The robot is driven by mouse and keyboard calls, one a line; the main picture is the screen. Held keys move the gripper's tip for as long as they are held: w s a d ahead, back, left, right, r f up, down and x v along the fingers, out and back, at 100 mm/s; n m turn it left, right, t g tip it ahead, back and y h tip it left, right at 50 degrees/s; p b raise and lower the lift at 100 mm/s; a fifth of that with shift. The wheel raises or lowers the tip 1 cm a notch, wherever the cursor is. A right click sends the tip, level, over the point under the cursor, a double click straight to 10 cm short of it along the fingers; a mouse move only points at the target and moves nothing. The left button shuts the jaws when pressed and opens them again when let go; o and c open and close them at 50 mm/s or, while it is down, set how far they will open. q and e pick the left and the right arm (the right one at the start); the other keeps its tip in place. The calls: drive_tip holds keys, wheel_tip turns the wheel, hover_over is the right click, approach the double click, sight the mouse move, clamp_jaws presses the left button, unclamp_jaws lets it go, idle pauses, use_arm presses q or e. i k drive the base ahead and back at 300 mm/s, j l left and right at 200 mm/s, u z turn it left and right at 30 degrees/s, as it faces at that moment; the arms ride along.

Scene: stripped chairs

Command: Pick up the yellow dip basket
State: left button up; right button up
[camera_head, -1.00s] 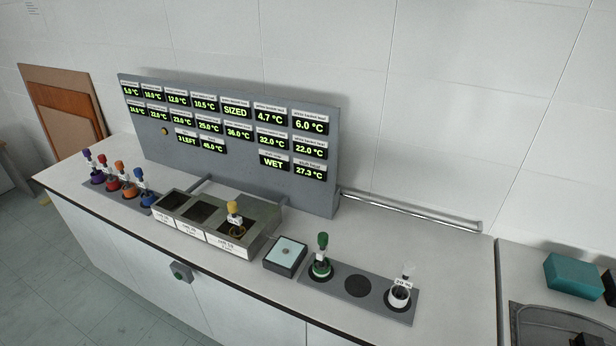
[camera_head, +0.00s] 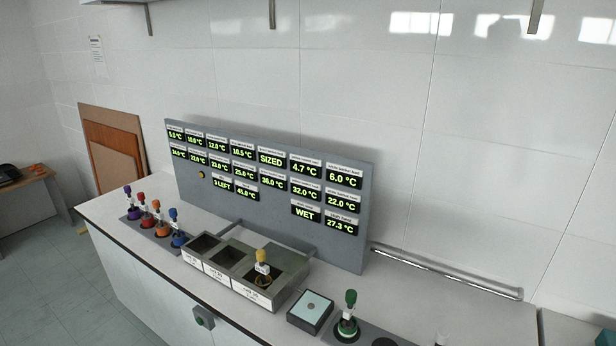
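The yellow dip basket (camera_head: 262,268) stands upright in the right-hand compartment of a grey metal three-bay bath (camera_head: 290,292) on the counter. Its yellow knob is on top, with a small white tag below it. Its lower part sits inside the compartment and is partly hidden by the front wall. Neither of my grippers shows in the head view.
Purple, red, orange and blue baskets stand in a rack (camera_head: 150,232) at the left. A scale-like box (camera_head: 310,312) and a green-knobbed basket (camera_head: 347,316) are at the right. A grey display panel (camera_head: 270,190) stands behind.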

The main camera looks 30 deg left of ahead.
sight(263, 282)
drive_tip(key=u, duration=1.3)
drive_tip(key=z, duration=0.4)
drive_tip(key=i+j, duration=0.05)
